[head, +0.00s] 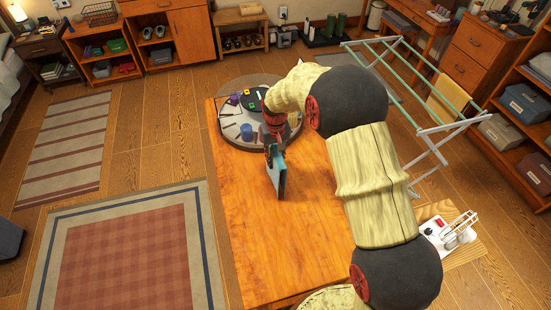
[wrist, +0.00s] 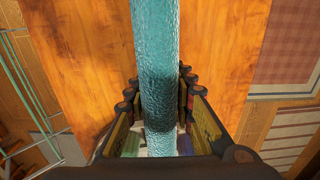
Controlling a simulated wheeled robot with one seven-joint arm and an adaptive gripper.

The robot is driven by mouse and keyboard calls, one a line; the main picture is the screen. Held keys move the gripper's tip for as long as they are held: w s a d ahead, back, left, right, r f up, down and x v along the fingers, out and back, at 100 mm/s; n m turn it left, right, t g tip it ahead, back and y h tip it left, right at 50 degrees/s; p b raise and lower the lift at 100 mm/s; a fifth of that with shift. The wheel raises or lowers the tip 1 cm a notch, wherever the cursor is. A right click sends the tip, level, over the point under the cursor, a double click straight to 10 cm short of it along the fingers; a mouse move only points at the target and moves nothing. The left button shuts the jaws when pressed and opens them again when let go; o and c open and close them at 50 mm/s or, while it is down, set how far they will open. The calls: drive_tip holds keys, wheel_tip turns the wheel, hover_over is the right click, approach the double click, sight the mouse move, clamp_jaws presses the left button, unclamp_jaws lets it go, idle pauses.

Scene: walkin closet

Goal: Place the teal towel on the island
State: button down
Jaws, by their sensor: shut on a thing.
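The teal towel (head: 279,176) hangs from my gripper (head: 272,146) over the wooden island (head: 246,215). In the wrist view the towel (wrist: 157,50) runs as a long teal band between the two fingers of my gripper (wrist: 159,105). The fingers are shut on it from both sides. The orange-brown island top (wrist: 95,60) lies behind the towel in the wrist view. I cannot tell whether the towel's lower edge touches the island top. My arm hides the right part of the island in the head view.
A round tray (head: 230,128) with several small items stands at the island's far end. A drying rack (head: 425,130) with a yellow cloth stands to the right. A white device with tubes (head: 447,236) sits beyond my arm at right. The island's near left part is clear.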

drive_tip(key=shift+f, duration=0.2)
drive_tip(key=c, duration=1.5)
unclamp_jaws()
